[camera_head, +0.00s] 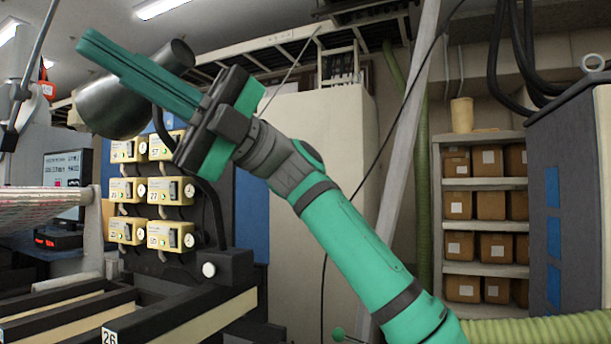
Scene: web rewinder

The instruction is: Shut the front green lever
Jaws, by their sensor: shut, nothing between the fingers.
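My gripper (90,47) is raised at the upper left, its long green fingers together and pointing up and to the left. Nothing shows between them. A small green round knob (338,334) shows at the bottom edge, left of my forearm. It may belong to the green lever; the rest is cut off by the frame or hidden, so I cannot tell its position. My gripper is far above and to the left of this knob in the picture, not touching it.
A grey metal cylinder (115,108) appears behind my fingers. Yellow switch boxes (126,190) stand below it, beside a dark machine frame (235,268) with a white knob (208,270). Shelves with brown boxes (458,205) and a grey cabinet (560,190) stand at right.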

